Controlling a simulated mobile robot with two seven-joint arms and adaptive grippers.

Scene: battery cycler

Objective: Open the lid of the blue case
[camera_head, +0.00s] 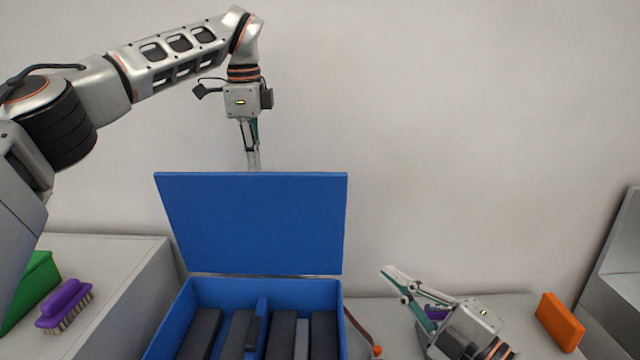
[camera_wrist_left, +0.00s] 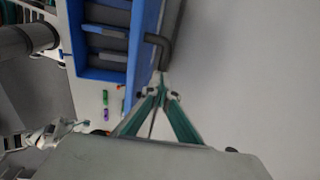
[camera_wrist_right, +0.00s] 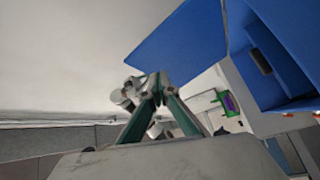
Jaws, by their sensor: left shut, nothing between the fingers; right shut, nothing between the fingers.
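The blue case (camera_head: 260,300) stands on the bench in the head view, with several dark blocks in its compartments. Its blue lid (camera_head: 255,220) stands raised at the back, roughly upright. The lid also shows in the right wrist view (camera_wrist_right: 185,45). My left gripper (camera_head: 253,165) is shut and empty, above and behind the lid's top edge; its lowest tips are partly hidden by the lid. In the left wrist view the open case (camera_wrist_left: 105,40) lies below it. My right gripper (camera_head: 386,270) is shut and empty, to the right of the case and apart from it.
A purple brush (camera_head: 65,305) and a green object (camera_head: 30,290) lie on the left surface. An orange block (camera_head: 560,322) stands at the right. A red-brown strap-like item (camera_head: 360,332) lies beside the case. The wall behind is bare.

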